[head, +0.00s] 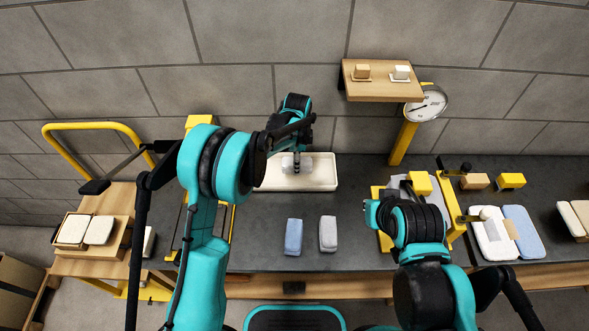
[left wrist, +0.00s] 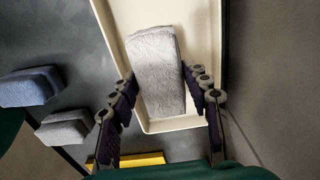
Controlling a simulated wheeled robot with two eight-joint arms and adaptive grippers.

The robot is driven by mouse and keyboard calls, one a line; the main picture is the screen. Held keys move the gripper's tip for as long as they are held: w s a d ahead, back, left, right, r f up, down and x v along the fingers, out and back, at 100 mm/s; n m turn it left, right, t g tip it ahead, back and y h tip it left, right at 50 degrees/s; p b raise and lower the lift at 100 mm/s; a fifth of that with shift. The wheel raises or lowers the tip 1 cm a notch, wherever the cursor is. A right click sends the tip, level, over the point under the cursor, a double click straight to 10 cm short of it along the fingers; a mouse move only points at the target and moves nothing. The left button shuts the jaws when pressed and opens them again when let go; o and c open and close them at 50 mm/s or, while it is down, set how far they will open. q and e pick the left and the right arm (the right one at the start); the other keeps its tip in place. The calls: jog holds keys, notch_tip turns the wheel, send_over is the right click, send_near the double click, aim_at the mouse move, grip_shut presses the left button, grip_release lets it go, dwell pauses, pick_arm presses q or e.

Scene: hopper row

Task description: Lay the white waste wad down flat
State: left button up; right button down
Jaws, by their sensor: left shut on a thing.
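The white waste wad (left wrist: 158,72) is a pale, slightly greyish, rough-surfaced long block. My left gripper (left wrist: 160,92) is shut on it, with a dark finger along each long side. In the head view my left gripper (head: 297,163) is over the cream tray (head: 322,180), and the wad (head: 287,165) is mostly hidden by the fingers. The tray's rim (left wrist: 112,40) surrounds the wad in the left wrist view. I cannot tell whether the wad touches the tray floor.
A blue block (head: 293,237) and a grey block (head: 328,234) lie on the dark worktop in front of the tray. A wooden shelf (head: 383,85) and a dial gauge (head: 428,103) are at the back right. White and blue pads (head: 524,232) lie at the right.

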pick_arm(q)
jog(key=shift+w+a+f, duration=0.45)
jog(key=shift+w, duration=0.15)
notch_tip(320, 180, down, 4)
jog(key=shift+f+b, duration=0.1)
jog(key=shift+b, duration=0.6)
jog(key=o, duration=1.3)
